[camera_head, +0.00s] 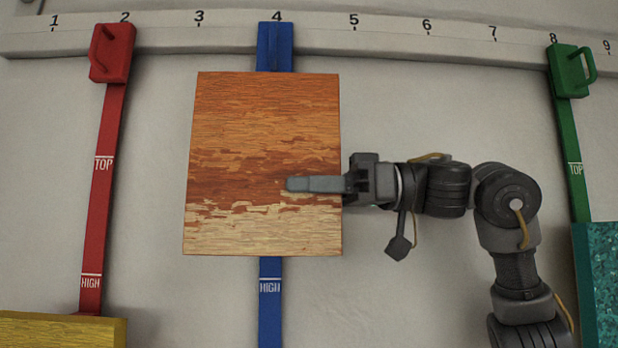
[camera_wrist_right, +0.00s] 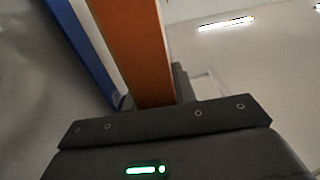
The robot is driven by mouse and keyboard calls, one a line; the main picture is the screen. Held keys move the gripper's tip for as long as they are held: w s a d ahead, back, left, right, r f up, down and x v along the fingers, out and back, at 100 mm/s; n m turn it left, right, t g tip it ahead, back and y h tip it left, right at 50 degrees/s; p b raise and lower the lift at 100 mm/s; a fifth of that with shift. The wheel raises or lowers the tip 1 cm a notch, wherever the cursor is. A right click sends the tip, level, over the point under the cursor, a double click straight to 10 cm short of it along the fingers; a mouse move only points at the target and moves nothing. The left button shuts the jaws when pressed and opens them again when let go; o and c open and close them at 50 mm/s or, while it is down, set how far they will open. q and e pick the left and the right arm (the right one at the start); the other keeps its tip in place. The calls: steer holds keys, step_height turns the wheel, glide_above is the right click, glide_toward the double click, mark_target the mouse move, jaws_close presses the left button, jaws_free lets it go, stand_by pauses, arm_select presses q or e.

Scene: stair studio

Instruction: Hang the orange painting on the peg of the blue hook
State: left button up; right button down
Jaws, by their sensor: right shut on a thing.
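The orange painting (camera_head: 250,130) is upright in front of the blue strip in the head view, with orange above and a pale band below. My right gripper (camera_head: 315,184) comes in from the right and is shut on the painting's right edge, one finger across its front. In the right wrist view the painting's orange edge (camera_wrist_right: 135,50) rises from between the jaws, with the blue strip (camera_wrist_right: 85,45) to its left. My left gripper is out of view.
A numbered rail (camera_head: 320,38) runs along the top of the wall. A red hook (camera_head: 112,52) is at number 2 and a green hook (camera_head: 570,70) at 8. A yellow panel (camera_head: 60,330) is at lower left, a teal panel (camera_head: 600,280) at lower right.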

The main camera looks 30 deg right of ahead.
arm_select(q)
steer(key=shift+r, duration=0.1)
arm_select(e)
steer(key=shift+w+d+f, duration=0.3)
steer(key=shift+w, duration=0.3)
steer(key=shift+w+d+f, duration=0.25)
steer(key=shift+w+f, duration=0.05)
steer(key=shift+w, duration=0.25)
steer(key=shift+f, duration=0.2)
stand_by(0.3)
steer(key=c, duration=1.1)
jaws_free()
steer(key=shift+o, duration=0.2)
